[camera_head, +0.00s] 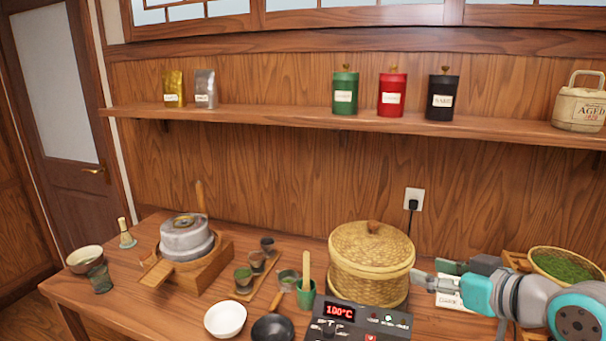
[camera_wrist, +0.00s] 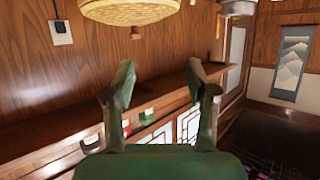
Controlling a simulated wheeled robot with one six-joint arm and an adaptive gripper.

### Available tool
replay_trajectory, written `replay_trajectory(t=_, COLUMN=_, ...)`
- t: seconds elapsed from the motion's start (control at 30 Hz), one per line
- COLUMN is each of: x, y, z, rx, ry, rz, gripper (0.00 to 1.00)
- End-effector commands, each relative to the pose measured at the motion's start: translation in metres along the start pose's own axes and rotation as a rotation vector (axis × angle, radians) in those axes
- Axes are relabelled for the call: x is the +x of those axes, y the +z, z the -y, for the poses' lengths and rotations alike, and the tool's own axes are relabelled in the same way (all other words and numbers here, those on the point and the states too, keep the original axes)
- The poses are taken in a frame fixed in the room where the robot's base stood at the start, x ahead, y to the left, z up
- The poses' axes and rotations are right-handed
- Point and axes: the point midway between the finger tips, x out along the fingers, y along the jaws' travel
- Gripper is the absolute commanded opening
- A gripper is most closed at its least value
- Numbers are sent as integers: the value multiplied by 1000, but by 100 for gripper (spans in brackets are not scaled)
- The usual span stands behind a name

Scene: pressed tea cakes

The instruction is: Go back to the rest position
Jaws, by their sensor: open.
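My gripper (camera_head: 427,272) is at the right of the head view, above the right part of the table and just right of the lidded wicker basket (camera_head: 368,285). Its fingers point left toward the basket, and they look apart from it, though the exact gap is hard to tell. In the wrist view the two fingers of my gripper (camera_wrist: 161,72) stand well apart with nothing between them. The wicker basket (camera_wrist: 130,10) shows at the top edge there, in an upside-down picture.
A red-display device (camera_head: 338,311), a bowl of green leaves (camera_head: 562,265) and a labelled white card (camera_head: 449,295) lie near my arm. A stone mill (camera_head: 186,240), cups and a white bowl (camera_head: 225,319) stand left. A shelf (camera_head: 290,120) with canisters runs along the wall.

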Motion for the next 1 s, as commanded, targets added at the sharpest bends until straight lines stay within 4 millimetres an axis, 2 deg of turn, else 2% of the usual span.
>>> replay_trajectory(t=0.27, x=12, y=25, z=4, rx=54, ry=13, rz=-17, gripper=57)
replay_trajectory(t=0.47, x=24, y=53, z=9, rx=113, ry=36, rz=-36, gripper=57)
replay_trajectory(t=0.57, x=30, y=74, z=13, rx=151, ry=53, rz=-47, gripper=57)
replay_trajectory(t=0.8, x=41, y=146, z=30, rx=258, ry=125, rz=-75, gripper=57)
replay_trajectory(t=1.0, x=36, y=206, z=48, rx=320, ry=196, rz=-90, gripper=57)
